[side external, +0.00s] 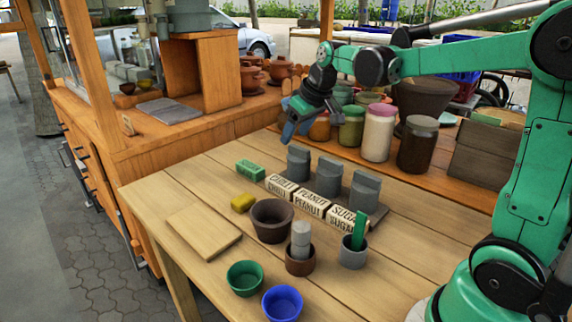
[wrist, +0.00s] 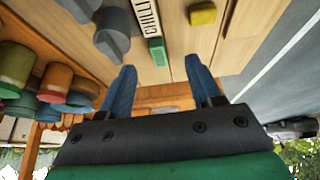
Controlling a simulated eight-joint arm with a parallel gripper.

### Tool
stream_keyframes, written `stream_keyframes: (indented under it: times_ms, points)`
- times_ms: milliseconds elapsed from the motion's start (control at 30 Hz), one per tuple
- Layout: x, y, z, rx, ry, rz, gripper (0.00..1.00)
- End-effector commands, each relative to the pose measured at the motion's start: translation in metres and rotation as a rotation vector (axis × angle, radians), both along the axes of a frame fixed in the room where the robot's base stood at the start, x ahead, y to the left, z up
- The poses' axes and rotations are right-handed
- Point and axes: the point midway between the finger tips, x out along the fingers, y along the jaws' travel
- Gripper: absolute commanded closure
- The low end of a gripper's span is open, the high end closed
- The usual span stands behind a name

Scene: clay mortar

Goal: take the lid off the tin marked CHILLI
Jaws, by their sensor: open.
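Three grey lidded tins stand in a row on the table, each with an upright grip on its lid. The tin (side external: 298,168) behind the white CHILLI label (side external: 281,186) is the leftmost. In the wrist view this tin (wrist: 112,42) is left of the label (wrist: 148,18). The other two tins (side external: 328,178) (side external: 364,192) stand behind the PEANUT and SUGAR labels. My gripper (side external: 291,133) is open and empty in the side view, above and behind the CHILLI tin, apart from it. Its blue fingers (wrist: 160,70) are spread in the wrist view.
A green block (side external: 250,170) and yellow block (side external: 243,202) lie left of the labels. A mortar (side external: 272,220), pestle cup (side external: 300,258), grey cup (side external: 353,252), two bowls and a board (side external: 205,232) occupy the front. Jars (side external: 378,132) stand behind.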

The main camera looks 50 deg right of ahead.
Motion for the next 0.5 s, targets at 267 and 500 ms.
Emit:
stream_keyframes:
  times_ms: [267,500]
  points:
    - [0.038,-0.076,-0.030,0.020,0.055,0.005,0.42]
    - [0.047,-0.092,-0.046,0.026,0.064,0.013,0.42]
